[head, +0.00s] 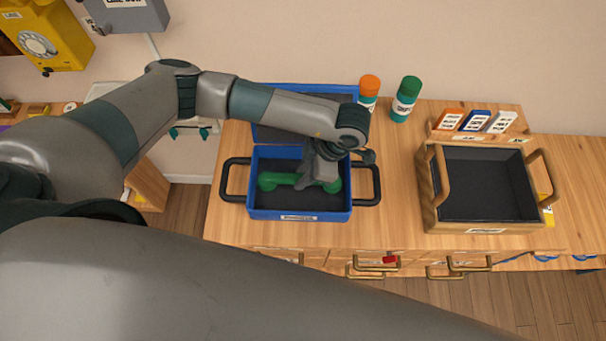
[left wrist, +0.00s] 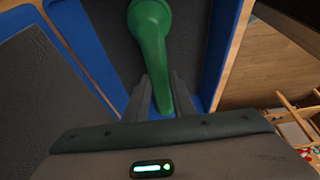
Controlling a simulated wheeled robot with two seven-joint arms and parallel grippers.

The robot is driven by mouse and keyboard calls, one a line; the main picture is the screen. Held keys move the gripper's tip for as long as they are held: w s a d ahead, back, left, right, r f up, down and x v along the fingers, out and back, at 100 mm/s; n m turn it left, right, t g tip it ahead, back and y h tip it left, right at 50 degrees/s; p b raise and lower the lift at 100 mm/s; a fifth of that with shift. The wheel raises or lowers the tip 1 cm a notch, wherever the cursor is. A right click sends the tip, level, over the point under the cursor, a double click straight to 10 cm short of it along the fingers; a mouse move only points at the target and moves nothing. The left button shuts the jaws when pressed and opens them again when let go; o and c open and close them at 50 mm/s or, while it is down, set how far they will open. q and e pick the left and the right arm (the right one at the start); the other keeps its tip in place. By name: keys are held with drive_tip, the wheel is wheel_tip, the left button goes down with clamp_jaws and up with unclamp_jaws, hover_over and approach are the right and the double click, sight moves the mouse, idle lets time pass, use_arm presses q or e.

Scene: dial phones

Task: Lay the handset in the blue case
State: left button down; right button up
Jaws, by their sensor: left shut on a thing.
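A green handset (head: 282,180) lies low inside the open blue case (head: 300,215), stretched left to right across its dark lining. My left gripper (head: 318,183) reaches down into the case from above and is shut on the handset's grip. In the left wrist view the handset (left wrist: 152,45) runs between the two dark fingers (left wrist: 160,95), with the blue wall of the case (left wrist: 212,60) beside it. Whether the handset touches the case floor is hard to tell. Part of it is hidden behind the gripper. My right gripper is not in view.
The case stands on a wooden counter (head: 395,215), its lid (head: 280,100) open at the back. Orange-capped (head: 369,88) and green-capped (head: 405,98) canisters stand behind it. A wooden tray (head: 480,215) with handles stands to the right. A yellow dial phone (head: 45,35) hangs at upper left.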

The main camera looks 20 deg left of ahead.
use_arm(q)
drive_tip(key=shift+f, duration=0.7)
drive_tip(key=shift+f, duration=0.15)
drive_tip(key=c, duration=1.5)
unclamp_jaws()
drive_tip(key=shift+d+r, duration=0.25)
drive_tip(key=shift+r, duration=0.2)
drive_tip(key=b+v, duration=0.4)
drive_tip(key=v, duration=0.5)
drive_tip(key=shift+w+r+b, duration=0.15)
drive_tip(key=shift+r+b, duration=0.1)
drive_tip(key=shift+b, duration=0.1)
drive_tip(key=shift+v, duration=0.85)
